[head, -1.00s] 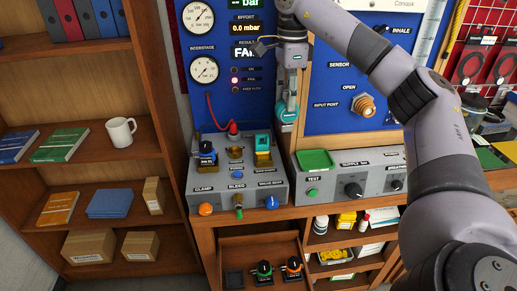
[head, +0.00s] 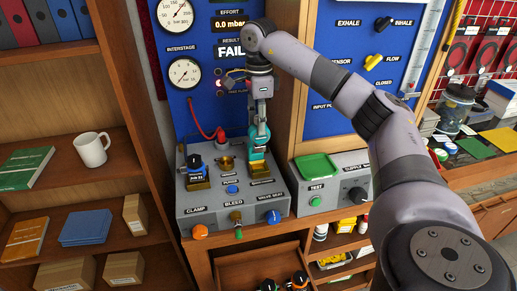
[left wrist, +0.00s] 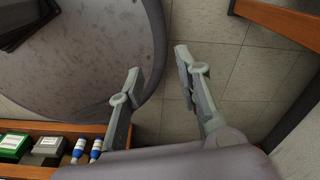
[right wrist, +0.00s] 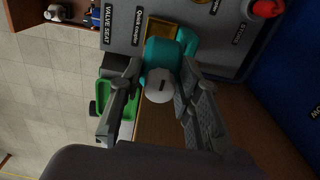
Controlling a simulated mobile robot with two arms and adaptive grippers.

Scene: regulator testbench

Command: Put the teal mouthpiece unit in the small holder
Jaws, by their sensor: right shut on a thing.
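My right gripper (head: 259,138) is over the right-hand brass holder (head: 261,169) on the grey testbench box. In the right wrist view its fingers (right wrist: 158,82) are shut on the teal mouthpiece unit (right wrist: 160,56), whose pale round end faces the camera. More teal (right wrist: 188,40) shows just behind it, beside the brass holder (right wrist: 163,28); I cannot tell whether it is a separate piece. The unit shows in the head view (head: 258,154) below the fingers; contact with the holder is unclear. My left gripper (left wrist: 160,82) is open and empty above the floor.
A black-and-blue unit (head: 195,165) stands in the left brass holder. A red knob with a hose (head: 220,133) is behind. A green tray (head: 318,167) sits on the box to the right. A shelf with a white mug (head: 91,149) is at left.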

